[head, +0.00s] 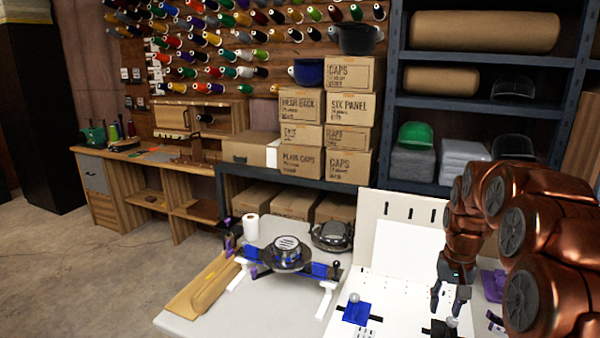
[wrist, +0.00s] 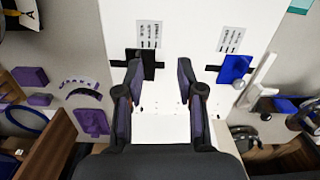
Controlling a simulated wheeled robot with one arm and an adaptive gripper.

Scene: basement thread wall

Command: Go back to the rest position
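My gripper (head: 450,298) hangs at the end of my copper-coloured arm, over the white perforated board on the table. A blue block with a grey knob (head: 356,311) sits on the board left of my gripper; the blue block (wrist: 235,68) is right of the fingers in the wrist view. A black block (head: 440,328) is below my gripper in the head view. The black block (wrist: 148,56) lies partly behind the left finger in the wrist view.
A dark round device on a blue bar (head: 288,252) stands at the table's left, beside a tan wooden piece (head: 204,286). A white upright panel (head: 400,235) stands behind the board. Purple pieces (wrist: 92,121) lie beside the board. Open floor (head: 90,275) is at left.

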